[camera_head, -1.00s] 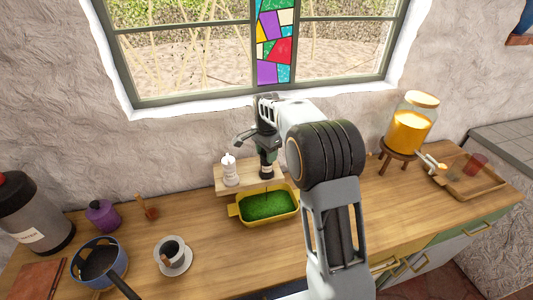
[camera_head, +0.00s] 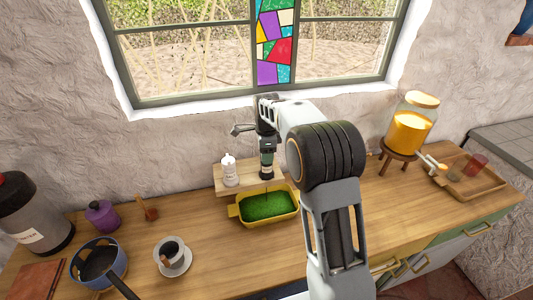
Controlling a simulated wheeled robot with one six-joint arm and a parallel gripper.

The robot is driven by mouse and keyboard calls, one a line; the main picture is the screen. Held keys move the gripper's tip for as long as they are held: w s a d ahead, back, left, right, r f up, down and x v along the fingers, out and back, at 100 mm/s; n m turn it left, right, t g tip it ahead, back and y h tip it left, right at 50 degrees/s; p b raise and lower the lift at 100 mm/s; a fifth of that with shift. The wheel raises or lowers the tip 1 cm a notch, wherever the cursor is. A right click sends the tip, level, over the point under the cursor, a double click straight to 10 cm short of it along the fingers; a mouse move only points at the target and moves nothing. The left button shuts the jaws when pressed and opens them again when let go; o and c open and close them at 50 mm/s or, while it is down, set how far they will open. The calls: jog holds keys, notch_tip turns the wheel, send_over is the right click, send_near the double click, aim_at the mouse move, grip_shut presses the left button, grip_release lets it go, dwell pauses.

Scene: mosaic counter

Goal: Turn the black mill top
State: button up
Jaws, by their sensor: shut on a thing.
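The black mill (camera_head: 267,171) stands upright on a small wooden riser (camera_head: 221,185) against the wall, behind the yellow dish. Only its lower body shows clearly; its top is hidden by my gripper. My gripper (camera_head: 266,150) points down from above and is shut on the black mill's top. A white mill (camera_head: 229,170) stands upright on the same riser, just left of the black one and apart from it.
A yellow dish of green herbs (camera_head: 267,206) sits in front of the riser. A cup on a saucer (camera_head: 173,256), a blue pot (camera_head: 98,264) and a purple jar (camera_head: 102,216) stand to the left. A juice dispenser (camera_head: 410,125) and wooden tray (camera_head: 468,184) are on the right.

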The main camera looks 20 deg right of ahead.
dwell(0.4)
jog(key=o, duration=0.9)
jog(key=shift+r, duration=0.1)
notch_tip(320, 180, up, 14)
jog(key=shift+f+b, duration=0.2)
jog(key=shift+b, duration=0.3)
